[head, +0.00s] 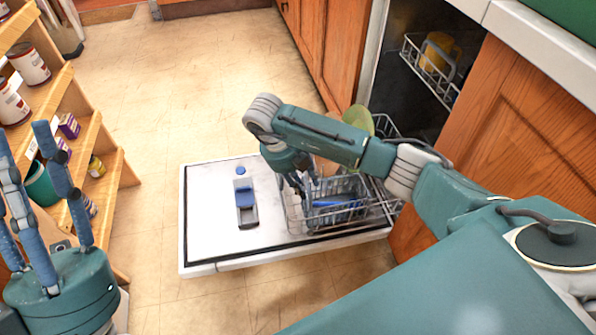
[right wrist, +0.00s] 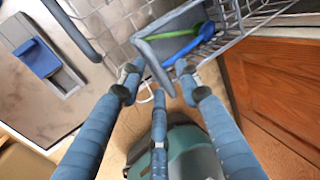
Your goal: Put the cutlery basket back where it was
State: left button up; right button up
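The cutlery basket (head: 338,200) is grey with blue and green pieces in it. It is at the lower rack (head: 378,208) over the open dishwasher door; I cannot tell whether it rests or hangs. In the right wrist view, a grey bar of the basket (right wrist: 160,62) lies between the fingers of my right gripper (right wrist: 158,80). The fingers are bent inward around the bar, but firm contact on both sides does not show. In the head view my right gripper (head: 300,183) is at the basket's left side, partly hidden by its wrist. My left gripper (head: 28,160) is open and empty, pointing up.
The open dishwasher door (head: 210,215) has a blue-and-grey detergent compartment (head: 245,203). A green plate (head: 358,120) stands in the rack. A yellow mug (head: 437,52) sits in the upper rack. Wooden shelves (head: 100,150) with cans stand at left. The floor between is clear.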

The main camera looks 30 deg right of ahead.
pick_arm(q)
jog(key=w+f+g+y+p, duration=0.2)
jog(key=w+f+g, duration=0.3)
jog(key=f, duration=0.5)
jog(key=w+f+g+y+p, duration=0.2)
jog(key=w+f+g, duration=0.2)
jog(key=f, duration=0.7)
jog(key=shift+w+g, duration=0.35)
jog(key=shift+g, duration=1.05)
pick_arm(e)
jog(key=s+v, duration=0.1)
jog(key=v, duration=1)
jog(key=shift+w+a+r, duration=0.15)
jog(key=shift+w+r, duration=0.2)
jog(key=shift+w, duration=0.15)
pick_arm(q)
jog(key=shift+f, duration=0.1)
